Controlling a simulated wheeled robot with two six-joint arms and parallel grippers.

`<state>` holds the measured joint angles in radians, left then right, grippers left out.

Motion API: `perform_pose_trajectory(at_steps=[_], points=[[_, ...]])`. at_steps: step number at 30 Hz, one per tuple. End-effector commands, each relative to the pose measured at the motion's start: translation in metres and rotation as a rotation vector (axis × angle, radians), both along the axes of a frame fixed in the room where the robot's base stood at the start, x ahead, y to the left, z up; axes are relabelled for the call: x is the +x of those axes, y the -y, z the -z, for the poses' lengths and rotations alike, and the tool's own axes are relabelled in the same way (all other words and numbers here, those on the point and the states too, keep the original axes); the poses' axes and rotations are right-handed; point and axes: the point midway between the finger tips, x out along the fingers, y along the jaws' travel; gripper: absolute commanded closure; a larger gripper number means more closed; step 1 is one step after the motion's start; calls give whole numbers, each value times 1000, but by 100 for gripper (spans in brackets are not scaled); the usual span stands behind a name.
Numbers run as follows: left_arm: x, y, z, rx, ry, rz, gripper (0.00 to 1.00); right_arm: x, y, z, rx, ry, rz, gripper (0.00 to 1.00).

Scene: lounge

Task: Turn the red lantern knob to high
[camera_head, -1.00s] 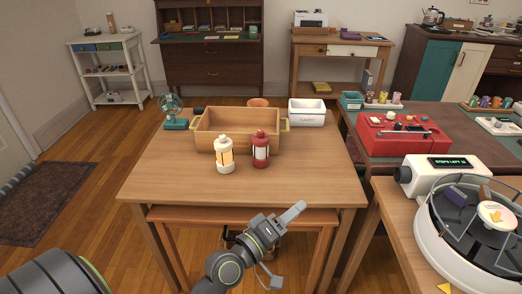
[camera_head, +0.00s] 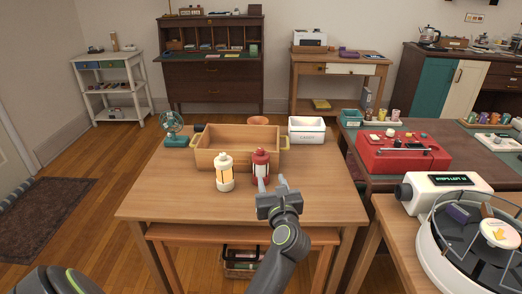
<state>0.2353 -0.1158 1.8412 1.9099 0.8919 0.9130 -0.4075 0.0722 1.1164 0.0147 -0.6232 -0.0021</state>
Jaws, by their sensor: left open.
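The red lantern (camera_head: 261,160) stands upright on the wooden table (camera_head: 160,195), in front of the wooden crate. Its knob is too small to make out. A cream lantern (camera_head: 225,173) with a yellow glow stands just to its left. My left gripper (camera_head: 272,184) is open and empty, its fingers pointing away toward the red lantern's lower right side. The fingertips overlap the lantern's lower part in the picture; I cannot tell whether they touch it. My right gripper is not in view.
A wooden crate (camera_head: 237,161) stands behind the lanterns, with a white bin (camera_head: 306,132) at right and a teal fan (camera_head: 173,126) at left. A red case (camera_head: 403,152) lies on the right table. The tabletop's left front is clear.

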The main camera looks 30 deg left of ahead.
Motion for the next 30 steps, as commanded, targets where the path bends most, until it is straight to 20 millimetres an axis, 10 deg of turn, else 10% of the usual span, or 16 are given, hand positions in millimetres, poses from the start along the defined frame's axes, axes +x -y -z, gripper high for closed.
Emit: perform_pose_trajectory(at_steps=[30], points=[[121,-113,0,8,0,0,58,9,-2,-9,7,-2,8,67]])
